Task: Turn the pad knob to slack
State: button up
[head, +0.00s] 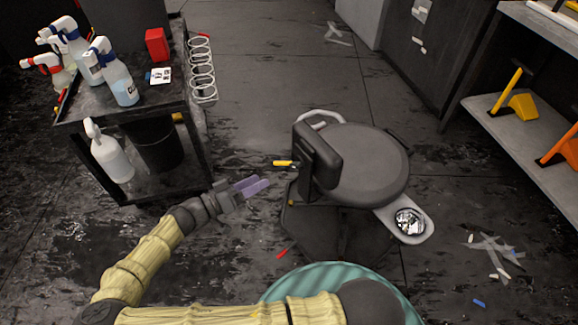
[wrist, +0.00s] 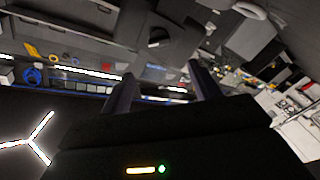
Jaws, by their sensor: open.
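A dark rolling stool (head: 370,165) stands right of centre in the head view, with a black upright pad (head: 317,158) on its left side. A yellow-ended piece (head: 283,163) sticks out to the left of the pad. It looks like the pad knob, but its setting is too small to read. My gripper (head: 258,186) has purple-grey fingers and is left of the stool, a little below and left of the yellow piece, apart from it. In the wrist view my gripper (wrist: 163,88) is open, with nothing between its fingers. I cannot make out the knob there.
A black cart (head: 125,112) with spray bottles (head: 117,80) and a red box (head: 157,44) stands at the left. A silver dish (head: 409,221) sits on a side tray of the stool. Shelves (head: 520,118) are at the right. Scraps litter the dark floor.

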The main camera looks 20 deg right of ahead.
aim_at(291, 165)
jog(key=b+x, duration=0.1)
jog(key=x, duration=1)
jog(key=shift+d+f+b, duration=0.1)
jog(key=shift+d+b, duration=0.15)
jog(key=shift+b, duration=0.1)
jog(key=shift+w, duration=0.1)
jog(key=c, duration=1)
jog(key=shift+a, duration=0.15)
